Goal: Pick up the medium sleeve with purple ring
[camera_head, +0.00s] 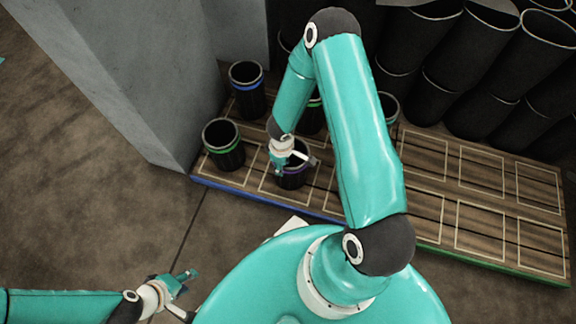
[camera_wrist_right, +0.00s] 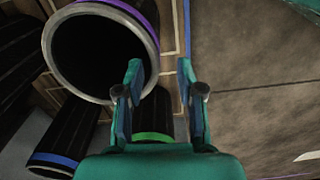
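The black sleeve with a purple ring (camera_wrist_right: 136,12) fills the upper left of the right wrist view, its round mouth facing the camera. In the head view a dark sleeve (camera_head: 293,181) with a purplish ring stands on the pallet, partly hidden by my right gripper (camera_head: 295,164). In the wrist view my right gripper (camera_wrist_right: 161,68) is open and empty. One fingertip overlaps the sleeve's rim, the other is outside it, past the wall; contact cannot be told. My left gripper (camera_head: 184,291) is open and empty at the lower left.
A green-ringed sleeve (camera_head: 225,152) and a blue-ringed sleeve (camera_head: 247,90) stand nearby on the wooden pallet (camera_head: 425,170). More sleeves are partly hidden behind my right arm. Large black tubes (camera_head: 470,75) are stacked at the back right. The pallet's right side is clear. A grey wall (camera_head: 150,75) rises left.

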